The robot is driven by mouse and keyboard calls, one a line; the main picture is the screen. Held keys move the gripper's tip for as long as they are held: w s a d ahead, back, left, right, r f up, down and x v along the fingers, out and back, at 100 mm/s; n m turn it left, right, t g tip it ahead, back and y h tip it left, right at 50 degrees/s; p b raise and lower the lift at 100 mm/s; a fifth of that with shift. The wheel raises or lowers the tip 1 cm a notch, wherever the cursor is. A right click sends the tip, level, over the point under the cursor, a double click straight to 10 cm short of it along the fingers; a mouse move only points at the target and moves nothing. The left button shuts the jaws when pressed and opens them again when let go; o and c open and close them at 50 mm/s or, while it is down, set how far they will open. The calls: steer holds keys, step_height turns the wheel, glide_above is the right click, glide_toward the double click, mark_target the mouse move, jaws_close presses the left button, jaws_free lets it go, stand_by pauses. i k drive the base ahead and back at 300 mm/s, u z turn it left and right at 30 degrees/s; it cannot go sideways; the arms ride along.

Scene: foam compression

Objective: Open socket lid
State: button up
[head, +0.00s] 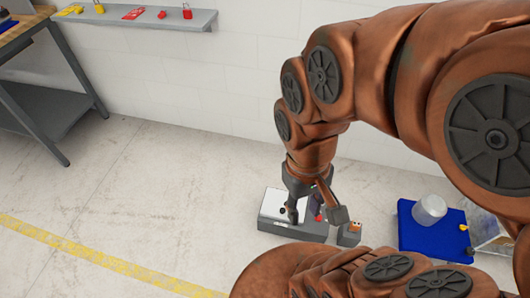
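A low grey box with a white top panel (272,204) sits on the floor below the wall. My gripper (316,214) is over the right part of this box, pointing down. Its fingers look spread apart, with small dark and red parts showing between them. I cannot tell whether it touches the box. I cannot make out the socket lid clearly; my gripper hides part of the box top.
A blue mat (415,236) with a grey cylinder (429,209) and small yellow items lies to the right, beside a clear container (490,230). A wall shelf (150,22) holds red and yellow items. A workbench (45,85) stands at left. The floor at left is clear.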

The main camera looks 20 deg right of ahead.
mark_target(273, 207)
steer(key=z, duration=0.05)
steer(key=k, duration=0.5)
steer(key=z, duration=1.15)
steer(key=i, duration=0.85)
steer(key=u, duration=1.95)
